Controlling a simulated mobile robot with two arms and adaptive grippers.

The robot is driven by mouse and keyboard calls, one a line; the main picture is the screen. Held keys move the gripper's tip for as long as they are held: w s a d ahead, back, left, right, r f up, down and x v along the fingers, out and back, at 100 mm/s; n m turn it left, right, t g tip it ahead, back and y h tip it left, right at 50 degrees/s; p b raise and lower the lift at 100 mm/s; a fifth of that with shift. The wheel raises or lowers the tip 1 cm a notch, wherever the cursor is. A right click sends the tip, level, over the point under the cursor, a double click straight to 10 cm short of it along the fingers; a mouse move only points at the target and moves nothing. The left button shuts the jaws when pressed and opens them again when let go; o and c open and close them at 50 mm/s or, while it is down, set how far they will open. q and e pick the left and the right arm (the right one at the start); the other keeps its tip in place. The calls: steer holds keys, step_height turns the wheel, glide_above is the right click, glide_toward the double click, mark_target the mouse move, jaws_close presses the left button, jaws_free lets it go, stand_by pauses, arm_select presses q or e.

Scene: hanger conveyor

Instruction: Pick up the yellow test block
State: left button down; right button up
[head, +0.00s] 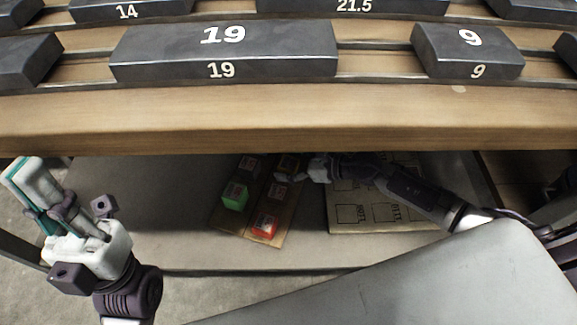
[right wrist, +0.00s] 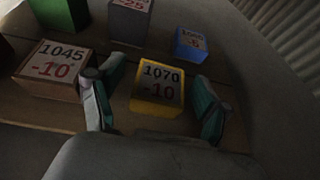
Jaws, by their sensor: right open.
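The yellow test block (right wrist: 158,92), labelled 1070 and -10, sits on a wooden board in the right wrist view. In the head view my right gripper (head: 303,169) reaches under the wooden shelf from the right. My left gripper (head: 32,193) is raised at the far left, away from the blocks; its opening is unclear.
A brown block (right wrist: 52,72) labelled 1045 is close left of the yellow one. Green (right wrist: 62,12), grey (right wrist: 130,18) and blue (right wrist: 190,45) blocks are behind. A red block (head: 265,226) is nearer the front. The thick wooden shelf edge (head: 280,120) overhangs the lower surface.

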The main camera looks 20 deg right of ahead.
steer(key=shift+c, duration=0.3)
steer(key=c, duration=1.1)
steer(key=shift+c, duration=0.7)
steer(key=shift+r, duration=0.15)
